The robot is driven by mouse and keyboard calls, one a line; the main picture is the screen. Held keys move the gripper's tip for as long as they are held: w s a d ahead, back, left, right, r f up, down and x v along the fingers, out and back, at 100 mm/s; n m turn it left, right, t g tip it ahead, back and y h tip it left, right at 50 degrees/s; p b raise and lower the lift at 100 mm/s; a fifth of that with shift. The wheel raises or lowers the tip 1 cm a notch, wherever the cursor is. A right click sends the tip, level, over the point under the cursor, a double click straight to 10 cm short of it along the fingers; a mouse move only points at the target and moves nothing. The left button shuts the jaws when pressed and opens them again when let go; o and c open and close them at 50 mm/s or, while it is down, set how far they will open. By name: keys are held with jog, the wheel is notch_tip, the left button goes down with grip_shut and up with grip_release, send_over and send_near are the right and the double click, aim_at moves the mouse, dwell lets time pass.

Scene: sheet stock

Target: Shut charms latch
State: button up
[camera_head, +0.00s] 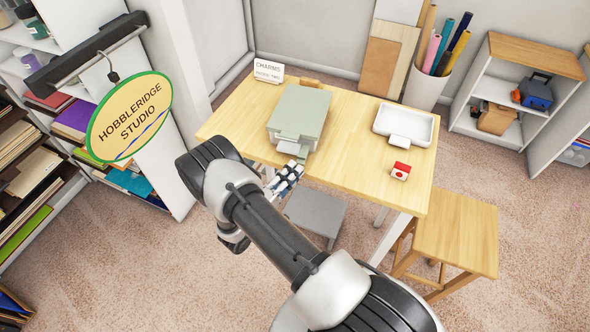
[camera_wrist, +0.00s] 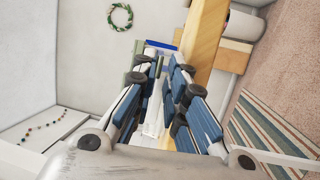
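The fingers hide much of the box there.
A wooden stool (camera_head: 457,236) stands to the right, and a grey stool (camera_head: 315,211) is below the table edge. A hanging studio sign (camera_head: 130,117) is at left.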

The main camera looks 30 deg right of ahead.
jog(key=shift+w+d+r, duration=0.15)
jog(key=shift+w+d, duration=0.1)
jog(key=shift+d, duration=0.4)
jog(key=shift+c, duration=0.5)
grip_shut()
jog(key=shift+r, duration=0.15)
